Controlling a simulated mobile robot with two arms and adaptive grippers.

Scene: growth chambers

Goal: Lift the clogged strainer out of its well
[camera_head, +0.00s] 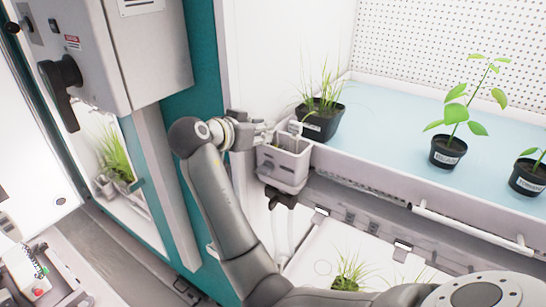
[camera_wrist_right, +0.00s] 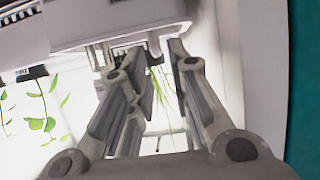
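The well is a small grey box (camera_head: 283,168) fixed at the left front corner of the light-blue plant tray. The strainer sits inside it; only a small upright piece (camera_head: 295,127) shows above the rim, and any clog is too small to make out. My right gripper (camera_head: 268,133) is at the well's upper left edge, its fingers pointing toward that upright piece. In the right wrist view, its two fingers (camera_wrist_right: 162,55) stand apart with a gap between them, near small grey parts at the top. I cannot tell whether they touch the strainer. My left gripper is not in view.
A potted grass (camera_head: 320,118) stands right behind the well, and leafy potted plants (camera_head: 447,151) stand further right on the tray (camera_head: 385,125). A grey control box (camera_head: 150,55) and teal post (camera_head: 205,50) are at left. A pipe hangs below the well.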

